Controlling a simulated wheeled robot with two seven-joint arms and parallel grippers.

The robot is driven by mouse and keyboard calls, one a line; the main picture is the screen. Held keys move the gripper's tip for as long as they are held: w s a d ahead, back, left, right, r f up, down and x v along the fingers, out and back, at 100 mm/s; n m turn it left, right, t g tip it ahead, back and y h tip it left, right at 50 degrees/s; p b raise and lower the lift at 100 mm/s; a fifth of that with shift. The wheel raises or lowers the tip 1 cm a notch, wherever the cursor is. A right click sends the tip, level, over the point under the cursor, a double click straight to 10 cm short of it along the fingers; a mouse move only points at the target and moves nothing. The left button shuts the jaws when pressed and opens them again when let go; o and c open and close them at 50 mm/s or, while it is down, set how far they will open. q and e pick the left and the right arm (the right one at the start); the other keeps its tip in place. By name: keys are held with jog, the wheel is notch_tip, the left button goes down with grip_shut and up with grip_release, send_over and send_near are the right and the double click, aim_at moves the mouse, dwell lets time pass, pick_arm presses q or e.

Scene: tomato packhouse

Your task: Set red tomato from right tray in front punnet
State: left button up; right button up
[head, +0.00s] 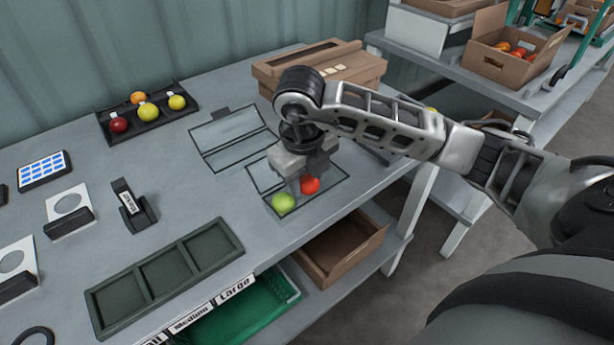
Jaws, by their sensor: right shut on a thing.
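My right gripper (302,180) points down over the front punnet (323,203), a clear, dark-edged container on the table. It is shut on a red tomato (310,185), held at its fingertips above or within the punnet; I cannot tell whether the tomato touches the bottom. A green tomato (284,203) lies in the punnet's front left part, beside the gripper. A second clear, dark-edged panel or punnet (232,135) lies behind it and is empty. The right tray is mostly hidden by my right arm. My left gripper is out of view.
A black tray (155,124) with several red, orange and yellow tomatoes stands at the back left. A cardboard box (330,65) stands behind my gripper. A green three-part tray (165,275) lies at the front edge, a label holder (133,207) behind it. Table between is clear.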

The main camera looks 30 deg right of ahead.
dwell(0.4)
jog(key=o, duration=0.8)
jog(key=c, duration=0.3)
jog(key=shift+r+p, duration=2.15)
jog(key=shift+r, duration=0.9)
jog(key=shift+f, duration=0.1)
